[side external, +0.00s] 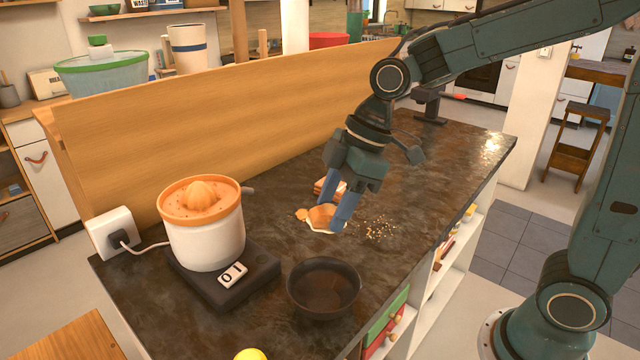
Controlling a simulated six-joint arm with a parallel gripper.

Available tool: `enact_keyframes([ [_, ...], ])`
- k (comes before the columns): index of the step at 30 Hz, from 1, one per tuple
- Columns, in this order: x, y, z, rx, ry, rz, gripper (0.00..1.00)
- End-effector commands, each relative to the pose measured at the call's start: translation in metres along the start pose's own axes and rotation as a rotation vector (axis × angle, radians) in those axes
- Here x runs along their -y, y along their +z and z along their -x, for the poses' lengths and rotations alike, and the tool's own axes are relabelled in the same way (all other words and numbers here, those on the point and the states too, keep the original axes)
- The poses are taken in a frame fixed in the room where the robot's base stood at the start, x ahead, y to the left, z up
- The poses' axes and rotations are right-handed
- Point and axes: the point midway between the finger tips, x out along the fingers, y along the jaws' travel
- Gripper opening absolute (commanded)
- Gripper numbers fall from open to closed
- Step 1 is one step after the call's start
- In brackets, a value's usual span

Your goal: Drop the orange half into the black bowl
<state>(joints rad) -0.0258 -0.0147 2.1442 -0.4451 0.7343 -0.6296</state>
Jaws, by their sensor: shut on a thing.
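The black bowl (325,307) stands empty and upright at the front of the dark stone counter. My gripper (333,212) points down behind the bowl, low over the counter. It is shut on the orange half (318,217), a small orange-tan piece showing between and left of the fingers. The fingers hide part of it. A pale patch shows under it, and I cannot tell whether the piece touches the counter.
A white juicer with an orange top (203,240) stands on a black base (252,287) left of the bowl. Crumbs (379,228) lie right of my gripper. A wooden panel (230,120) runs along the back. A yellow ball (250,354) shows at the front.

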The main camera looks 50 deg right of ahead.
Motion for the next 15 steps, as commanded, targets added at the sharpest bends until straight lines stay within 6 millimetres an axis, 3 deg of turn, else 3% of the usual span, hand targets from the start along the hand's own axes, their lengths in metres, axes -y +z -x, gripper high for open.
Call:
enact_keyframes([
  [5, 0.0123, 0.0046, -0.0030, 0.001, 0.003, 0.002, 0.26],
  [15, 0.0132, 0.0065, -0.0066, 0.002, 0.001, 0.001, 0.26],
])
